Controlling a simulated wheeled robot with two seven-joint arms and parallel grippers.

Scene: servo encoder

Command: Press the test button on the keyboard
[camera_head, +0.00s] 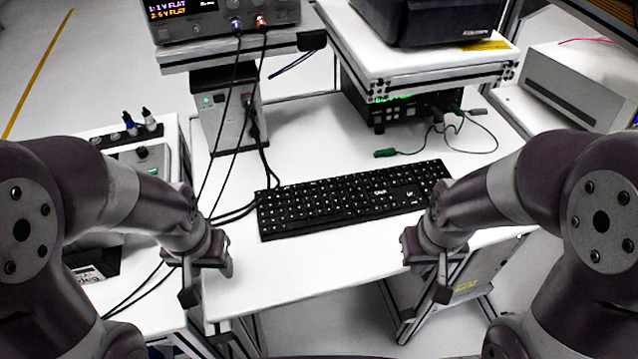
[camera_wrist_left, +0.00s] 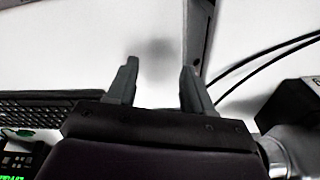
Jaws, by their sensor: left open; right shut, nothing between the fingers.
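The black keyboard (camera_head: 340,198) lies flat on the white table, slightly tilted, in the middle of the head view. Part of it also shows at the left edge of the left wrist view (camera_wrist_left: 40,104). No single key can be read as the test button. My left gripper (camera_head: 226,262) is to the left of the keyboard, near the table's left edge. In the left wrist view its two fingers (camera_wrist_left: 160,85) are apart with nothing between them. My right gripper (camera_head: 408,248) is shut and empty, just in front of the keyboard's right end.
A power supply (camera_head: 225,18) with cables stands on a raised shelf at the back left. A device with green lights (camera_head: 395,108) sits behind the keyboard. Black cables (camera_head: 240,205) run down left of the keyboard. The white table (camera_head: 310,265) is bare in front of it.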

